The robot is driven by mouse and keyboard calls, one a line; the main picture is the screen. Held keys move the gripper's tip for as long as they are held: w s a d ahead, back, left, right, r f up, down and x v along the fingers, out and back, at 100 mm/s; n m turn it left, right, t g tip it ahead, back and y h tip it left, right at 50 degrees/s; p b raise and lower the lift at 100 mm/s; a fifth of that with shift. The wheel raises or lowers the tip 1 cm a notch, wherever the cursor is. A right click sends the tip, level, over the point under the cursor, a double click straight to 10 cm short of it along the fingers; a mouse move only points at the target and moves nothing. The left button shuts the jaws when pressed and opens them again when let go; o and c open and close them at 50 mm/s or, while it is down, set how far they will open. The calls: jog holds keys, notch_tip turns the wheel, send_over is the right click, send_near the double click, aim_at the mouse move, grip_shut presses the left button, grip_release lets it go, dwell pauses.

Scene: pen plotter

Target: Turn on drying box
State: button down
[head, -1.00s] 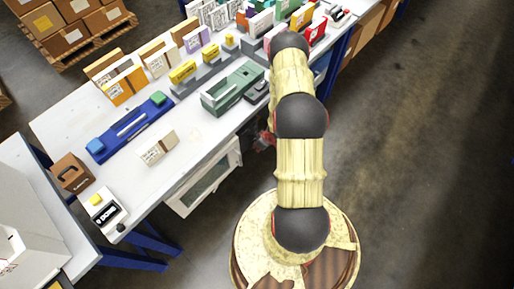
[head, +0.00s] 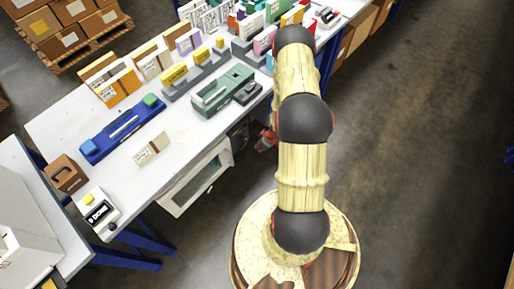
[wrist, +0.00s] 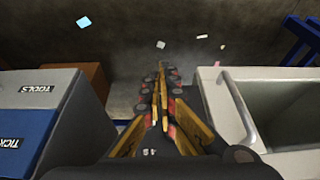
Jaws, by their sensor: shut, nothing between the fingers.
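The white box with a framed window, which looks like the drying box (head: 172,203), is under the front edge of the long table in the head view. A dark part (head: 238,138) shows at its right end; I cannot make out a switch. In the wrist view, a white-framed box (wrist: 213,100) lies close on the right and looks like the same one. My gripper (wrist: 162,72) has its orange and black fingers together, empty, pointing along the gap left of that box. In the head view, my gripper (head: 266,141) is partly hidden by my arm, near the box's right end.
Grey (wrist: 45,88) and blue (wrist: 22,135) bins labelled "TOOLS" and "TICK..." stand on the left in the wrist view, with a brown box (wrist: 88,82) behind. The white table (head: 185,140) holds a green device (head: 222,92) and a blue one (head: 125,130). Floor on the right is clear.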

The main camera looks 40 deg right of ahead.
jog(key=shift+p+v, duration=0.6)
jog(key=shift+v, duration=1.7)
jog(key=shift+d, duration=0.1)
